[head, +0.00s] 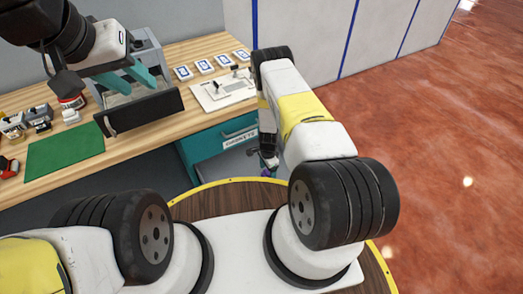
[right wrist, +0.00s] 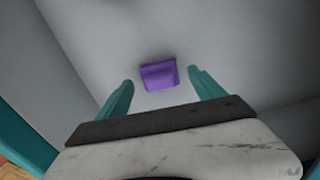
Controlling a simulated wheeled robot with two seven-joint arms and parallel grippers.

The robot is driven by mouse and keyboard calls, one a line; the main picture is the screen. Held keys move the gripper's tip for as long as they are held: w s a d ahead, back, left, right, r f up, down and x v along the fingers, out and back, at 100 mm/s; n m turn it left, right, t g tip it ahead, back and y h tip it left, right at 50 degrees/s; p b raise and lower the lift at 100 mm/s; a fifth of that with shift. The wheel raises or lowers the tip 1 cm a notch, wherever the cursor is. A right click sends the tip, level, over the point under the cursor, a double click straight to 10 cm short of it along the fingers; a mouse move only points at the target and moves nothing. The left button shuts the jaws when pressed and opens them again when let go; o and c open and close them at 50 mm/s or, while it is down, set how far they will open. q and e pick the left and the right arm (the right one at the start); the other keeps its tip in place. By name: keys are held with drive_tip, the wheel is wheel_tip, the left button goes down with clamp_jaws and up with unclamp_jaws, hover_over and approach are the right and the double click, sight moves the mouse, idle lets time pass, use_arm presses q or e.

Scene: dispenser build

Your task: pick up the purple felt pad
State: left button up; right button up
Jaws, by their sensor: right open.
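The purple felt pad (right wrist: 159,76) lies on the grey floor of a drawer in the right wrist view. My right gripper (right wrist: 157,92) is open, with its teal fingers either side of and short of the pad, not touching it. In the head view the right gripper (head: 268,160) reaches down at the teal drawer (head: 205,146) labelled as gaskets, and a small purple spot shows there. My left gripper (head: 127,80) has its teal fingers apart over a grey metal holder with a black panel (head: 145,112); nothing is clearly held.
The wooden bench (head: 190,112) carries a green mat (head: 65,158), several blue-white cards (head: 205,66), a white plate with fittings (head: 222,90) and small parts at left. The drawer walls stand close around my right gripper.

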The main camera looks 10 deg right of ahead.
drive_tip(key=shift+f, duration=0.6)
drive_tip(key=c, duration=1.4)
drive_tip(key=shift+r, duration=0.1)
drive_tip(key=shift+c, duration=0.2)
wheel_tip(320, 180, up, 10)
drive_tip(key=shift+f, duration=0.1)
